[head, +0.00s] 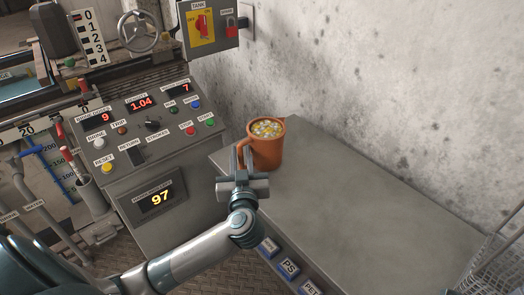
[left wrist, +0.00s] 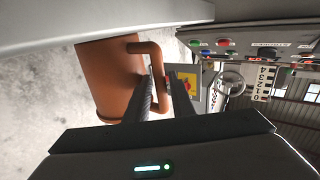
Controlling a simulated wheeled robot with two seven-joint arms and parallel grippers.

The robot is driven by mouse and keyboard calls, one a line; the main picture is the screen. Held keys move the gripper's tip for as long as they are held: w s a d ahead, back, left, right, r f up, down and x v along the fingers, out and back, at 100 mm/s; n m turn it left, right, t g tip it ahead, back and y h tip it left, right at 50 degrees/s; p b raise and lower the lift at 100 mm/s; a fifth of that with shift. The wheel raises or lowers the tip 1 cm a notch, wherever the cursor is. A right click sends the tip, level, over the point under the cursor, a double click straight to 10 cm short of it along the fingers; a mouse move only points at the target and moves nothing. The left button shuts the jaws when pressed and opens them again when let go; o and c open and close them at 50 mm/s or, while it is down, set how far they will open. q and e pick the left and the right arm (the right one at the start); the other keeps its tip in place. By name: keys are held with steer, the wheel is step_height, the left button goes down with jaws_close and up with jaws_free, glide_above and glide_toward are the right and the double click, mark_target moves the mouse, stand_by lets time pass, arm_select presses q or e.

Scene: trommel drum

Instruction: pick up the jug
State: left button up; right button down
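The jug (head: 267,145) is orange-brown, upright on the grey bench top, and full of small yellow and pale pieces. Its handle faces left. My left gripper (head: 241,160) is at the handle, with one finger on each side of it. The fingers look apart; whether either touches the handle is hard to see. My right gripper is in neither view.
The grey bench (head: 335,205) is clear right of the jug, with a concrete wall (head: 370,90) behind. A control panel (head: 150,120) with buttons and red displays stands left. A wire basket (head: 497,262) is at the lower right.

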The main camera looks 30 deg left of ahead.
arm_select(q)
steer(key=shift+b+x, duration=0.4)
steer(key=shift+x, duration=1.4)
steer(key=shift+a, duration=0.1)
jaws_close()
